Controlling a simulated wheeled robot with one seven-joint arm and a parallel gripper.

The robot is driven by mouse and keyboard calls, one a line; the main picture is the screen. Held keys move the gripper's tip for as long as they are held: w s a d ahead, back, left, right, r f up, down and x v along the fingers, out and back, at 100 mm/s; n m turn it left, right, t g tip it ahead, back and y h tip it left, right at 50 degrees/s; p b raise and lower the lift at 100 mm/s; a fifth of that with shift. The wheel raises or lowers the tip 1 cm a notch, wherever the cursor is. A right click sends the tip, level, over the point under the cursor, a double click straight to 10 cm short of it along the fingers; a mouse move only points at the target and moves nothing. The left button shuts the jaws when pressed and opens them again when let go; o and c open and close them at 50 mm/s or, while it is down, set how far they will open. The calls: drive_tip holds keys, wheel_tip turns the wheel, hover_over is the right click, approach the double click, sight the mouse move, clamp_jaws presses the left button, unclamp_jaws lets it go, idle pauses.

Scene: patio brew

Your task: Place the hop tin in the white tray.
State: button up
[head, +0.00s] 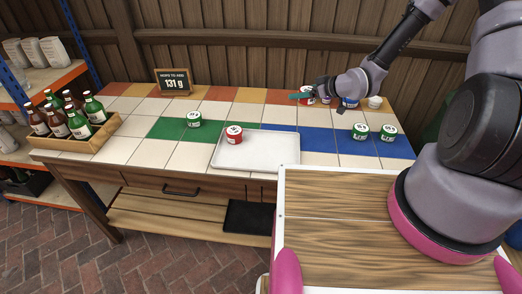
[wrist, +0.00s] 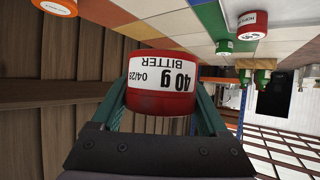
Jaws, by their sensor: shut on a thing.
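My gripper (head: 301,97) is at the back of the tiled table in the head view, right of centre. It is shut on a red hop tin (wrist: 162,85) with a white label reading "40 g BITTER", which fills the middle of the wrist view between the teal fingers. The white tray (head: 270,153) lies at the table's front middle, in front of and to the left of my gripper. Another red tin (head: 234,137) stands in the tray's back left part. In the head view the held tin is partly hidden by the fingers, and its height above the table is unclear.
A green tin (head: 193,121) stands on green tiles, and two more green tins (head: 360,133) on blue tiles. More tins (head: 350,103) crowd beside my gripper. A sign (head: 174,81) reads "131 g". A bottle crate (head: 77,142) stands at left. The tray's right side is clear.

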sight(278, 142)
drive_tip(key=s+a+f+n+g+y, duration=0.2)
drive_tip(key=s+a+f+n+g, duration=0.35)
drive_tip(key=s+a, duration=0.2)
drive_tip(key=shift+n+g+y, duration=0.3)
drive_tip(key=shift+n+g, duration=0.05)
drive_tip(key=shift+n, duration=0.1)
drive_tip(key=f, duration=0.8)
drive_tip(key=shift+s+f, duration=0.3)
drive_tip(key=shift+f, duration=0.1)
drive_tip(key=shift+f, duration=0.1)
drive_tip(key=o, duration=1.1)
drive_tip(key=v, duration=1.2)
